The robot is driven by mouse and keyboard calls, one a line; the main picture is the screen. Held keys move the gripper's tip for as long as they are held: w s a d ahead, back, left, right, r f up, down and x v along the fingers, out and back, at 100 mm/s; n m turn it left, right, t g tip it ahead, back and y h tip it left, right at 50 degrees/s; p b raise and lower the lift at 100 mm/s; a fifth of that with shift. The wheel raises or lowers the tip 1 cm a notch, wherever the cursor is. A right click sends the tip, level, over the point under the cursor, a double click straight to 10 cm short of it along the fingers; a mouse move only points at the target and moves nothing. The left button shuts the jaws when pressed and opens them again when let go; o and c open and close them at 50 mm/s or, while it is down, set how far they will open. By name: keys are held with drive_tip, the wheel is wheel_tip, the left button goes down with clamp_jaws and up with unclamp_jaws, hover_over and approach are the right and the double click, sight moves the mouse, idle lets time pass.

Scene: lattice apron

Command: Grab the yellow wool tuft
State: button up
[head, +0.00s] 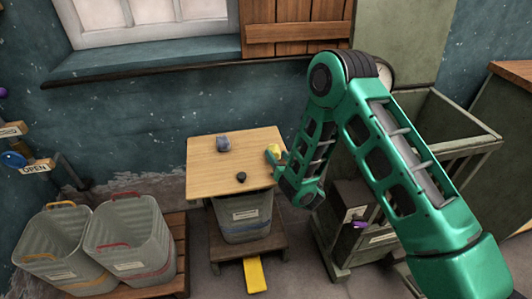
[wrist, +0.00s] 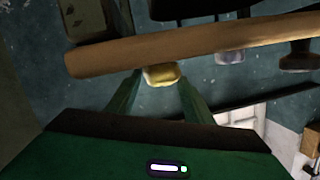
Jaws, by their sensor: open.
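The yellow wool tuft (head: 275,149) is a small rounded yellow lump at the right edge of the wooden board (head: 215,165). In the wrist view the yellow tuft (wrist: 162,75) shows against the board's edge (wrist: 110,58), between the tips of my two green fingers. My gripper (head: 270,155) is at the board's right side, right by the tuft, and hides part of it in the head view. My gripper (wrist: 161,80) is open, with a finger on each side of the tuft; I cannot tell whether either finger touches it.
A grey-blue roll-like object (head: 223,142) and a small dark knob-shaped object (head: 241,177) stand on the board. A grey bin (head: 243,215) is beneath the board. Two grey bins (head: 130,235) stand at left. A slatted crate-like stand (head: 445,130) is at right.

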drive_tip(key=shift+x, duration=0.75)
drive_tip(key=shift+d, duration=0.1)
drive_tip(key=shift+c, duration=0.2)
drive_tip(key=c, duration=0.6)
drive_tip(key=shift+c, duration=0.2)
